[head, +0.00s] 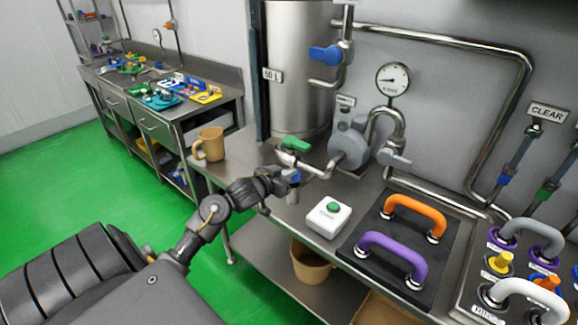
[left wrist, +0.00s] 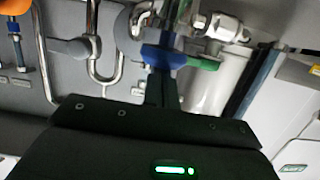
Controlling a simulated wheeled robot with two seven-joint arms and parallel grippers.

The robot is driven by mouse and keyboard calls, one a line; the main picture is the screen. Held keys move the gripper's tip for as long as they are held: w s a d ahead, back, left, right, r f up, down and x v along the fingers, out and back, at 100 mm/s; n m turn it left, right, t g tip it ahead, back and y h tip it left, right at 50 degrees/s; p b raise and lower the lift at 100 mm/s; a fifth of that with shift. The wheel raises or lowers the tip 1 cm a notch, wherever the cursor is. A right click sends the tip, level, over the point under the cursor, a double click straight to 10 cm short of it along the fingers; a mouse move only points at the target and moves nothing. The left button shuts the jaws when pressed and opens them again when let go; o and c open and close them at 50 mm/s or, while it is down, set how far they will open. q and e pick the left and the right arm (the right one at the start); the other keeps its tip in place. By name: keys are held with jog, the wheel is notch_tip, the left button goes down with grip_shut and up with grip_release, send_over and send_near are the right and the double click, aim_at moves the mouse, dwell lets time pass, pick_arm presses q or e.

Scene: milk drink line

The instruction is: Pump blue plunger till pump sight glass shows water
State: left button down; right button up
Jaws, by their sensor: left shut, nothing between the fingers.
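A small blue plunger (head: 292,175) stands at the end of the pump's pipework, by the front edge of the steel bench. My left gripper (head: 279,188) is at it, with shut fingers and nothing between them. In the left wrist view the blue part (left wrist: 164,57) is right in front of the closed fingertips (left wrist: 162,78); I cannot tell whether they touch it. The grey pump (head: 347,146) is behind and to the right. I cannot make out its sight glass or any water. My right gripper is not in view.
A green-handled valve (head: 297,145) is just behind the plunger. A white box with a green button (head: 330,217) stands to the right, beside a black plate with orange (head: 415,211) and purple (head: 393,250) handles. A tan mug (head: 209,145) is at the left.

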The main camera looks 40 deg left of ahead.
pick_arm(q)
jog(key=shift+d+f, duration=0.1)
jog(key=shift+f, duration=0.1)
notch_tip(320, 180, up, 5)
jog(key=p, duration=0.6)
jog(key=shift+r, duration=0.2)
jog(key=f+b+v, duration=0.1)
jog(key=b+v, duration=0.1)
jog(key=v, duration=0.7)
jog(key=shift+s+b, duration=0.35)
jog(key=shift+s, duration=0.15)
jog(key=shift+r, duration=0.15)
jog(key=shift+r+p, duration=1.25)
jog(key=shift+r, duration=0.5)
